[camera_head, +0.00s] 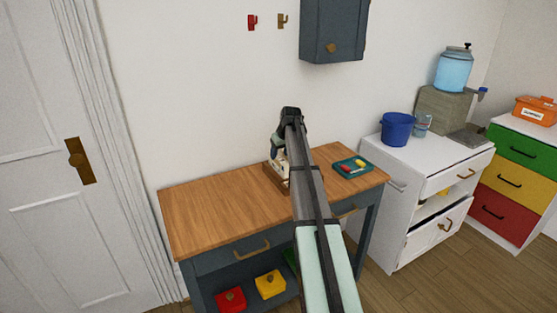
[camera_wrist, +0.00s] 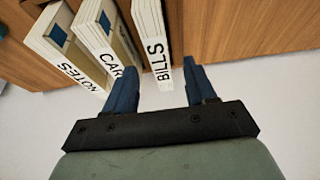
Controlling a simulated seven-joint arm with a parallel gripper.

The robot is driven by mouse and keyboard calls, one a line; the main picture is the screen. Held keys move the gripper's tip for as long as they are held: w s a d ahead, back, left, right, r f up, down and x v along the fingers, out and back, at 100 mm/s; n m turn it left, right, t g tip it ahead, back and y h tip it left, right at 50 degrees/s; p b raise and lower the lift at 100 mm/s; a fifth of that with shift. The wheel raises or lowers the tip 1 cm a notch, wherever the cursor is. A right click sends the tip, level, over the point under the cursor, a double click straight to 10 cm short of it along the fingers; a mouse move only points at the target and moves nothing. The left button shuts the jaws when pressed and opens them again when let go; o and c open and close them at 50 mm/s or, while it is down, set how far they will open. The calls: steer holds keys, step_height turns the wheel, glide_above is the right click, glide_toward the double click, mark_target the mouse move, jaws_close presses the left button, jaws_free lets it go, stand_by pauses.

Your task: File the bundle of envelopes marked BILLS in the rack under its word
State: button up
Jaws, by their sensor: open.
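In the wrist view, a pale upright piece marked BILLS (camera_wrist: 157,45) shows between the two blue fingers of my gripper (camera_wrist: 163,88), which is open. There is a gap on both sides of the piece. To its left stand two cream bundles with blue squares, one marked NOTES (camera_wrist: 62,42) and one whose word starts with CAR (camera_wrist: 103,42). Wood shows between and around them. In the head view, my gripper (camera_head: 277,150) is over the wooden rack (camera_head: 273,180) with pale items in it on the desk. My arm hides part of the rack.
The desk (camera_head: 225,210) has clear top to the left of the rack. A teal tray (camera_head: 345,174) with small coloured items lies to the right. Red (camera_head: 231,300) and yellow (camera_head: 270,285) boxes sit below. A grey wall cabinet (camera_head: 333,28) hangs above.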

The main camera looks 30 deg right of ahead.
steer(key=v, duration=0.6)
stand_by(0.4)
